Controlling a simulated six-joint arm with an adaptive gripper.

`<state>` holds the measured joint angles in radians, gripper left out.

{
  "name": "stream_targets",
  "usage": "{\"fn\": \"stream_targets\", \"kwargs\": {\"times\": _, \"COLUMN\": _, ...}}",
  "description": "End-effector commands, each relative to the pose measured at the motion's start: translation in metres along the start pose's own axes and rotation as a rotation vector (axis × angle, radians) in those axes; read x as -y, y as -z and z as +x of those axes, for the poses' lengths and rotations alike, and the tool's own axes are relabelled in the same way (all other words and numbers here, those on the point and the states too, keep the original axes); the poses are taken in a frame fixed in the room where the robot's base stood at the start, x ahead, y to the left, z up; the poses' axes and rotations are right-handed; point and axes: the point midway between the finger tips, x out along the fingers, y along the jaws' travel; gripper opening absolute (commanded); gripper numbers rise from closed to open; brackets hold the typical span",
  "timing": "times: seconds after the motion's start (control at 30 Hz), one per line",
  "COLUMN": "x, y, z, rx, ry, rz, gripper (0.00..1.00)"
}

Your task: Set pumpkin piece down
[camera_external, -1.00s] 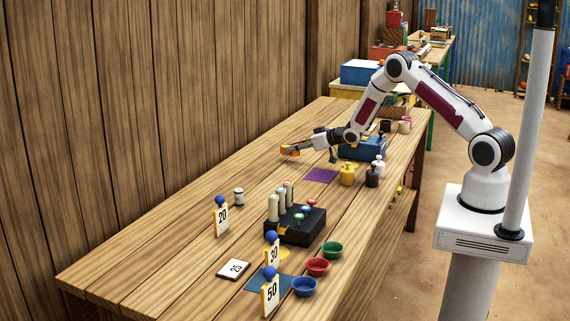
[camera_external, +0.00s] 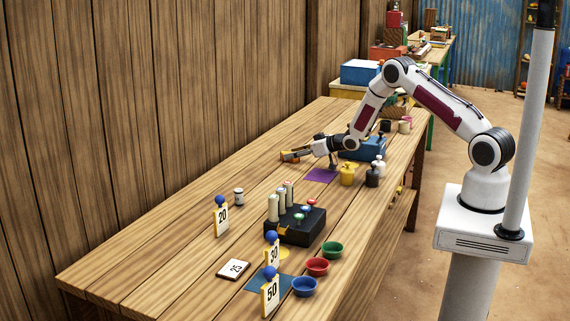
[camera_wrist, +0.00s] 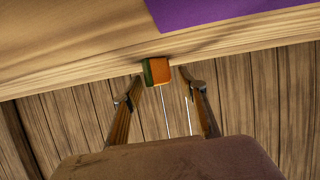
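The pumpkin piece (camera_wrist: 157,72) is a small orange block with a green end in the wrist view. It sits at the tips of my gripper (camera_wrist: 160,82), between the fingers. The fingers stand apart, with a visible gap at the right of the piece. In the external view my gripper (camera_external: 288,156) reaches low over the table (camera_external: 200,255), left of the purple mat (camera_external: 321,175). An orange patch shows at its tip there. Whether the piece touches the table is hard to tell.
A yellow weight (camera_external: 347,176) and a dark weight (camera_external: 372,177) stand right of the mat. A blue box (camera_external: 365,148) is behind. A black stand with cylinders (camera_external: 296,226) and number cards (camera_external: 221,217) are nearer. Table around the gripper's left is clear.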

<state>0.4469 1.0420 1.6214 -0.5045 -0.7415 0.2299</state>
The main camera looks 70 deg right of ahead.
Motion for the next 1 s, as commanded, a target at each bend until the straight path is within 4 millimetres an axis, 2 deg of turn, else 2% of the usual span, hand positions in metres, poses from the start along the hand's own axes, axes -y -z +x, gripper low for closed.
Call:
{"fn": "stream_targets", "kwargs": {"times": 0.47, "x": 0.000, "y": 0.003, "z": -0.006, "rx": 0.000, "ry": 0.000, "rz": 0.000, "gripper": 0.42}}
{"fn": "stream_targets", "kwargs": {"times": 1.0, "x": -0.001, "y": 0.003, "z": -0.055, "rx": 0.000, "ry": -0.001, "rz": 0.001, "gripper": 0.42}}
